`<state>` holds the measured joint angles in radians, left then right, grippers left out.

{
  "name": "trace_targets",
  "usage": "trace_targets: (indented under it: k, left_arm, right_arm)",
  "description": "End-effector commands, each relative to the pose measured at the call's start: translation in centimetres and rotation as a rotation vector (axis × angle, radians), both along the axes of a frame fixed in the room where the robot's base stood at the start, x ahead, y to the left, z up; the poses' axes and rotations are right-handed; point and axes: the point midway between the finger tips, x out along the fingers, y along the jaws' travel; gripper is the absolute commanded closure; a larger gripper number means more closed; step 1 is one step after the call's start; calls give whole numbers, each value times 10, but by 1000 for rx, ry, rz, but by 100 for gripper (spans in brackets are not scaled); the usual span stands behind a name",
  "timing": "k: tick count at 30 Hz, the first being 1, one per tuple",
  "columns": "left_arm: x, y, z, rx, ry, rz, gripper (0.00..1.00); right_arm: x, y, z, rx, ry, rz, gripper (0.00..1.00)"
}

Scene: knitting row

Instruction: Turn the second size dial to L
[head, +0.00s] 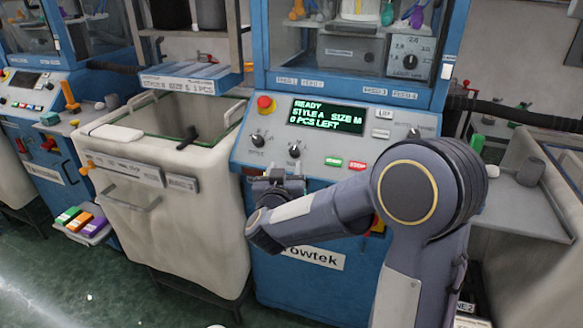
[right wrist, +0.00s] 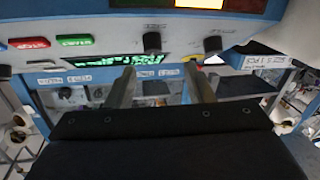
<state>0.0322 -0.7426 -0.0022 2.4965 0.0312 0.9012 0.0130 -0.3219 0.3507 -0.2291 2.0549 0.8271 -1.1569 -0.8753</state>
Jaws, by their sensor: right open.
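The control panel in the head view has two small dark dials: a left dial (head: 257,139) and a right dial (head: 294,151), with labels too small to read. Its display (head: 326,116) reads READY, STYLE A, SIZE M, 0 PCS LEFT. My right gripper (head: 279,184) is in front of the panel's lower edge, below the dials. In the right wrist view, which is upside down, my right gripper (right wrist: 162,78) is open and empty, its fingers apart. The right dial (right wrist: 152,42) and left dial (right wrist: 212,45) are beyond the fingertips, not touched. My left gripper is not in view.
A red emergency button (head: 265,104) sits at the panel's upper left. A green button (head: 332,162) and a red button (head: 357,166) are right of the dials. A cream bin (head: 165,215) stands left of the machine. Another dial (head: 410,62) is on the upper housing.

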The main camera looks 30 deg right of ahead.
Motion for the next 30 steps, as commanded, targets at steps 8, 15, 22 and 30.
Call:
trace_targets:
  k: [8,15,22,30]
  left_arm:
    - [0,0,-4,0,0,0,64]
    - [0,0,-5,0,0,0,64]
    - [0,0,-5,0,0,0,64]
    - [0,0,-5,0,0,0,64]
  right_arm:
    - [16,-20,-4,-55,0,-63,52]
    - [45,-44,-4,-54,-2,-60,52]
    - [58,-54,-4,-53,-1,-57,52]
    - [58,-54,-3,-52,-1,-56,56]
